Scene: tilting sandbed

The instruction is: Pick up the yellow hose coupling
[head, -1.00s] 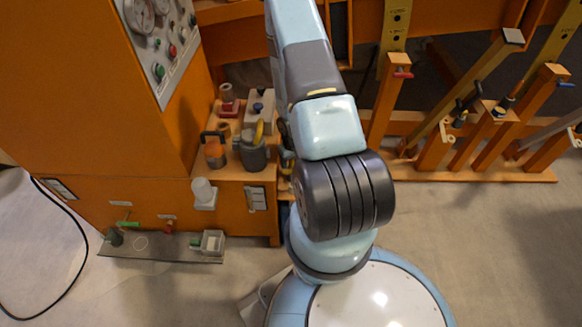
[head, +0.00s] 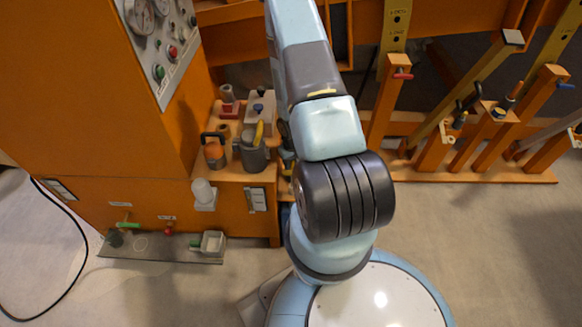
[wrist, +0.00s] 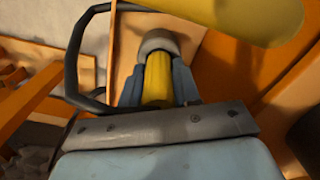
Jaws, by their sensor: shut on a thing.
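In the wrist view, the yellow hose coupling (wrist: 158,76) is a yellow cylinder with a grey collar at its far end. My gripper (wrist: 158,88) is shut on it, with one blue-grey finger on each side of the yellow part. The coupling's near end is hidden behind the gripper's grey plate. In the head view my arm covers the gripper, and I cannot make out the coupling there.
A large yellow cylinder (wrist: 245,18) and a dark bent bar (wrist: 74,55) are close to the gripper. In the head view, an orange shelf (head: 232,177) holds a grey cup (head: 252,155) and other items. Orange posts (head: 388,100) stand right of my arm.

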